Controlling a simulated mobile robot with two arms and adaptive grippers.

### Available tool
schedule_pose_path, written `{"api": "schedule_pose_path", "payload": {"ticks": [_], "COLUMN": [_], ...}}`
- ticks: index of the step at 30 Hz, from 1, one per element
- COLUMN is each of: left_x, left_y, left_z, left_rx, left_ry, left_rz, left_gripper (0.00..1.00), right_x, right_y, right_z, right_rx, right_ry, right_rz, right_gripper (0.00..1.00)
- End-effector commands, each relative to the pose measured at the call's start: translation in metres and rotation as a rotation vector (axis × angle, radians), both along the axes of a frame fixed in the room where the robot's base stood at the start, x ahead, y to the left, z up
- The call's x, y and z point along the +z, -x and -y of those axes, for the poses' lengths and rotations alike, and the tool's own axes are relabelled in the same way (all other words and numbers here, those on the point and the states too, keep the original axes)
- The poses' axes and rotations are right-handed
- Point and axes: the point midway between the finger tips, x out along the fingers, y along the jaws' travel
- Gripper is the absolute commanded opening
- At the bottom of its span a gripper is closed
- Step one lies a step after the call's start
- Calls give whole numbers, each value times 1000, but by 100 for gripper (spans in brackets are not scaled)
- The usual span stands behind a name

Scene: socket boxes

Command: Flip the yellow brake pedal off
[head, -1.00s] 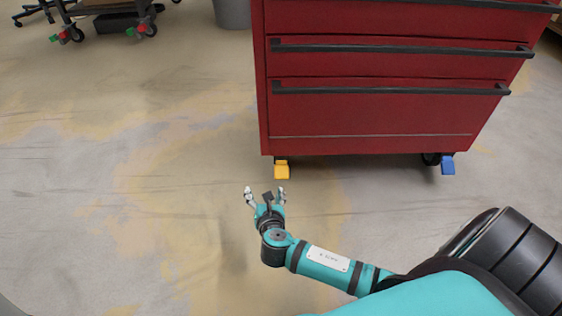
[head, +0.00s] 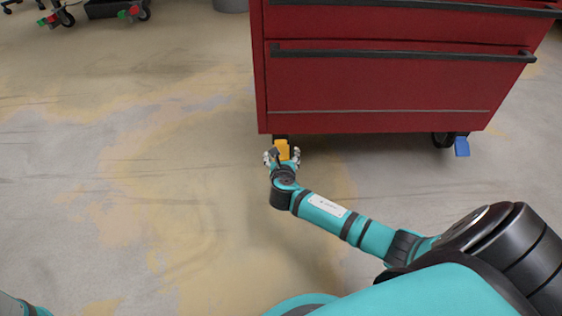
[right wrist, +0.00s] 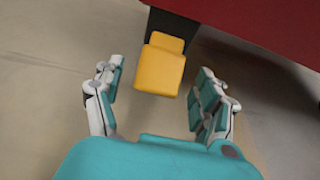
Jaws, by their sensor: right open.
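The yellow brake pedal (head: 282,148) sticks out from the caster under the front left corner of the red tool cabinet (head: 380,90). My right gripper (head: 282,156) is open at the pedal, with one finger on each side of it in the head view. In the right wrist view the yellow pedal (right wrist: 160,66) shows just ahead of and between the open fingertips (right wrist: 160,78). The fingers look apart from it. Of my left arm only a small teal part shows at the lower left edge of the head view; its gripper is out of view.
A blue pedal (head: 462,146) is on the caster at the cabinet's right. The cabinet's bottom edge overhangs close to the yellow pedal. A cart with red and green caster pedals (head: 128,13) stands at the back left. The floor at left is clear.

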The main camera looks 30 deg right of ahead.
Motion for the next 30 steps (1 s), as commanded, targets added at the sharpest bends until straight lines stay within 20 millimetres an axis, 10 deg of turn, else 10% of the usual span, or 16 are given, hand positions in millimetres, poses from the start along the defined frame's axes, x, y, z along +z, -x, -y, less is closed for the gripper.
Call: {"api": "schedule_pose_path", "payload": {"ticks": [17, 30], "left_x": [-22, -22], "left_y": [0, 0], "left_z": [0, 0], "left_rx": [0, 0], "left_ry": [-1, -1], "left_rz": [0, 0], "left_gripper": [53, 53], "right_x": [-10, -10], "right_y": [-23, -23], "right_z": [14, 14], "right_rx": [0, 0], "right_ry": [0, 0], "right_rz": [0, 0], "right_gripper": [73, 17]}}
